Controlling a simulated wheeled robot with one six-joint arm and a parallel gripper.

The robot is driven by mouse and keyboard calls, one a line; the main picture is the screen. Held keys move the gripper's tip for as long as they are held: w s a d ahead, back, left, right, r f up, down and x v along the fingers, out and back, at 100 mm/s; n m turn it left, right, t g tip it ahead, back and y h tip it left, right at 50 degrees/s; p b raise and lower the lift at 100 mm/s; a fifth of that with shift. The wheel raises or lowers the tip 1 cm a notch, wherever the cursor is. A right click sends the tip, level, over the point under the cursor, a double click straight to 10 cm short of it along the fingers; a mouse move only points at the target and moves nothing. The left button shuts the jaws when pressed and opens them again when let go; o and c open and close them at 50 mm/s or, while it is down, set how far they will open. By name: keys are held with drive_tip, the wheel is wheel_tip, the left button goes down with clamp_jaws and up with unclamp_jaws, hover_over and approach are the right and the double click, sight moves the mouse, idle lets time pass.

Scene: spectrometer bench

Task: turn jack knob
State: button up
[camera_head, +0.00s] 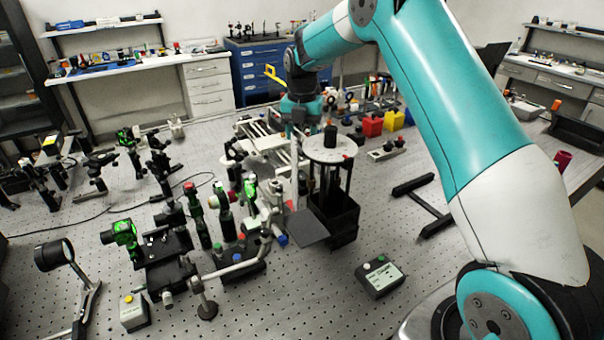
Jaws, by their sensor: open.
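My gripper (296,134) hangs below the teal wrist near the middle of the camera_head view, pointing down at the bench. It is open, and its fingers are small and hard to make out. Just right of it is a raised stand with a round white top (330,149) on dark posts, carrying a dark cylinder (330,136). A black box-like base (343,220) is under the stand. I cannot tell which part is the jack, and no jack knob can be picked out clearly. Nothing is visibly held.
Green-lit optics (124,232) and mounts crowd the perforated bench on the left. A small control box (379,277) is at front right of the stand. Red (372,127) and yellow (393,120) blocks stand behind it.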

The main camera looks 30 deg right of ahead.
sight(302, 178)
wheel_tip(302, 178, down, 14)
drive_tip(key=p, duration=0.4)
drive_tip(key=shift+c, duration=0.5)
drive_tip(key=c, duration=0.8)
drive_tip(key=shift+c, duration=0.2)
drive_tip(key=shift+m, duration=0.3)
